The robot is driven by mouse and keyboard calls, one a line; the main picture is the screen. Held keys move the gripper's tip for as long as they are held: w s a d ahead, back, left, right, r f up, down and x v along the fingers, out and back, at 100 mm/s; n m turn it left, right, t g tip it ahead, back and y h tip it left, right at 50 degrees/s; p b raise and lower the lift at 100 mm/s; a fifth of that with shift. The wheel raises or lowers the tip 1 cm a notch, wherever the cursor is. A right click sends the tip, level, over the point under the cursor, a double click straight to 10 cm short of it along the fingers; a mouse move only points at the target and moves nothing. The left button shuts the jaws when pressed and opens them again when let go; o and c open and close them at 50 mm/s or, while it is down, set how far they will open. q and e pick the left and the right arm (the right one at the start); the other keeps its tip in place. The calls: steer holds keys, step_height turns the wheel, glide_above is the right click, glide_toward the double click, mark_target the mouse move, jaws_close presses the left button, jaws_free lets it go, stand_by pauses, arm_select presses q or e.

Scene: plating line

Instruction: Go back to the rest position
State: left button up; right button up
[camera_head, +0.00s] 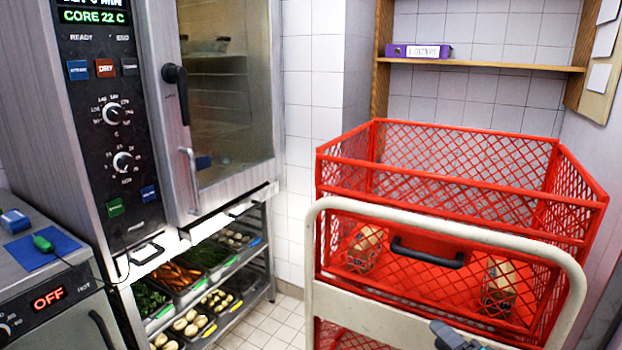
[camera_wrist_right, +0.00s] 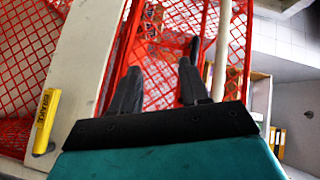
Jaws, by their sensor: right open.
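My right gripper (camera_head: 455,337) shows at the bottom edge of the head view, in front of the cart's cream push handle (camera_head: 440,226). In the right wrist view its two dark fingers stand apart with nothing between them, so the gripper (camera_wrist_right: 160,70) is open and empty. Behind the fingertips is the red mesh crate (camera_wrist_right: 168,92). In the head view the red crate (camera_head: 450,192) fills the right side, with a few packaged items low inside it. My left gripper is in neither view.
A steel oven (camera_head: 160,110) with a glass door stands on the left, above a rack of food trays (camera_head: 205,290). A grey unit reading OFF (camera_head: 47,299) is at lower left. A wooden shelf (camera_head: 480,66) holds a purple binder (camera_head: 418,51). Tiled floor (camera_head: 278,325) lies bare between rack and cart.

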steer(key=s+a+f+n+g+h, duration=0.1)
steer(key=s+a+f+n, duration=0.2)
steer(key=s, duration=0.3)
steer(key=s+a+f+n+g, duration=0.2)
steer(key=s+a+f+n, duration=0.1)
steer(key=s+f+n, duration=0.2)
steer(key=s+a+f+n+g+h, duration=0.1)
steer(key=s+a+f+n+g, duration=0.1)
steer(key=s, duration=0.7)
step_height(320, 180, down, 2)
steer(key=a+n, duration=0.1)
steer(key=n, duration=0.2)
steer(key=shift+a+h, duration=0.15)
steer(key=shift+h, duration=0.15)
